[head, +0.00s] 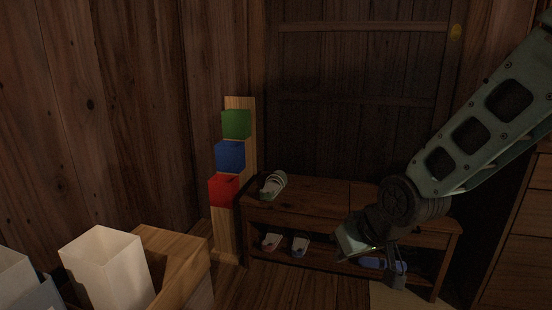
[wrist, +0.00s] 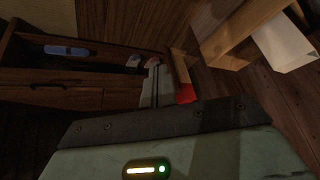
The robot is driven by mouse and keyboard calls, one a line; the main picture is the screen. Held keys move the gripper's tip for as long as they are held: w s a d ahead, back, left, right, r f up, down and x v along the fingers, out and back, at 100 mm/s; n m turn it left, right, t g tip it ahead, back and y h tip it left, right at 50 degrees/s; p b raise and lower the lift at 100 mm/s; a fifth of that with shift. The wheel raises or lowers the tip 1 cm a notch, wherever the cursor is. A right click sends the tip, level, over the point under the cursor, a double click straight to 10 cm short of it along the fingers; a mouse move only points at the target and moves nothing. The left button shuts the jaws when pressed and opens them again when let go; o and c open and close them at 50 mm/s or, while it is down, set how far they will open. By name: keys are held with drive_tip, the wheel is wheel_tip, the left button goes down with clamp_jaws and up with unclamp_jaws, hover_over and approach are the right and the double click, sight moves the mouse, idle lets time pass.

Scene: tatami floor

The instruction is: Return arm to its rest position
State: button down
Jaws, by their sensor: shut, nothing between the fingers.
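My arm comes in from the right in the head view and bends down at a dark round joint. My gripper (head: 395,279) hangs low in front of the wooden shoe bench (head: 322,190), partly dark against it. In the wrist view, my gripper (wrist: 157,72) shows as two pale fingers together above the hand's edge, with nothing between them. The hand carries a small lit strip and a green light.
Green (head: 236,124), blue (head: 230,156) and red (head: 223,190) boxes are on a wooden post. A white bin (head: 105,268) stands at lower left.

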drive_tip(key=s+r+n+g+h+p, duration=0.1)
drive_tip(key=s+r+n+g+p, duration=0.3)
drive_tip(key=s, duration=0.8)
drive_tip(key=s+r+m+g+h+p, duration=0.15)
drive_tip(key=s+r, duration=0.45)
drive_tip(key=s, duration=0.6)
wheel_tip(320, 180, up, 35)
drive_tip(key=p, duration=3.6)
drive_tip(key=shift+w+d+r+n, duration=0.2)
drive_tip(key=shift+w+d+n, duration=0.05)
drive_tip(key=shift+d+n, duration=0.1)
